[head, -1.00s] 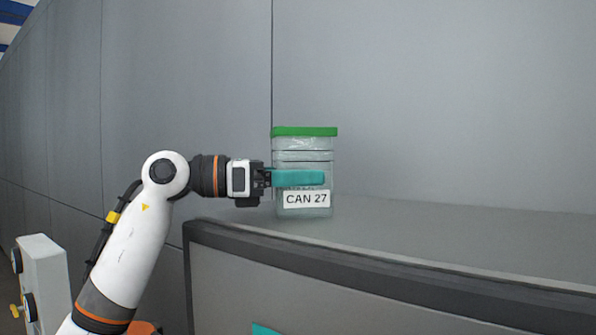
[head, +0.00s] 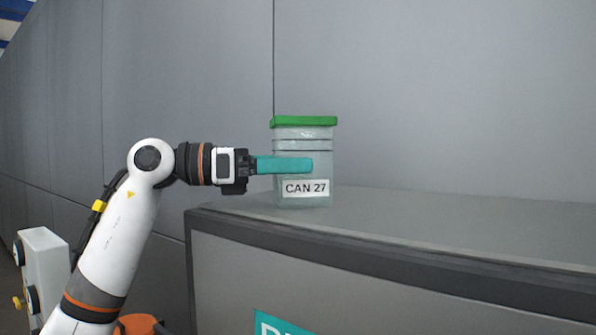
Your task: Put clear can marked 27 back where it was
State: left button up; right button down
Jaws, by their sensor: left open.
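The clear can (head: 305,195) has a green lid and a white label reading CAN 27. It stands upright on the grey top of a cabinet (head: 440,219), near its left end. My left gripper (head: 310,165) comes in from the left at the can's mid-height, above the label. Its teal fingers are open and still overlap the left and middle part of the can. The far finger is hidden. My right gripper is not in view.
A grey panelled wall (head: 430,90) stands behind the cabinet. The cabinet top to the right of the can is clear. A dark edge runs along the front of the top. A teal sign shows on the cabinet front.

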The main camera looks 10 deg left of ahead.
pick_arm(q)
jog(key=b+v, duration=0.3)
jog(key=v, duration=0.7)
jog(key=shift+b, duration=0.35)
